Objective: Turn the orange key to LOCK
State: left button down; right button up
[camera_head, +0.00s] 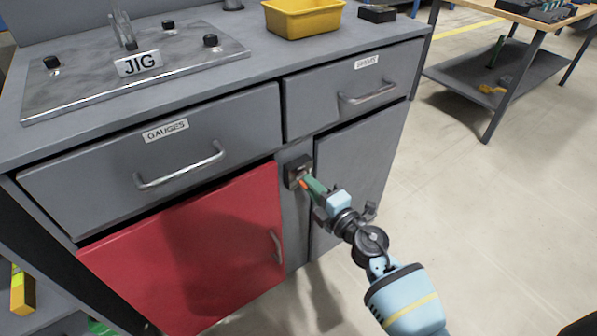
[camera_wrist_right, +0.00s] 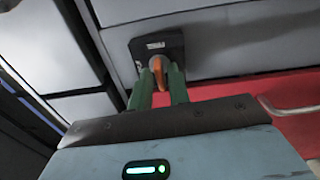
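The orange key (camera_wrist_right: 158,72) sits in a dark lock plate (camera_wrist_right: 157,50) on the grey post between the cabinet doors. The key also shows in the head view (camera_head: 303,184), beside the fingertips and in front of the lock plate (camera_head: 296,170). My right gripper (camera_wrist_right: 160,75) has its green fingers on either side of the key, and they look closed on it. In the head view my right gripper (camera_head: 308,186) reaches the lock from the lower right. The lock plate's label is too small to read. My left gripper is not in view.
A red door (camera_head: 200,250) is left of the lock and a grey door (camera_head: 355,175) right. Drawers marked GAUGES (camera_head: 165,130) and another label (camera_head: 366,62) are above. A JIG plate (camera_head: 90,95) and yellow bin (camera_head: 303,18) are on top.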

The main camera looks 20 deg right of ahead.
grip_shut()
jog(key=shift+n+b, duration=0.4)
jog(key=shift+n, duration=2.1)
jog(key=n, duration=0.5)
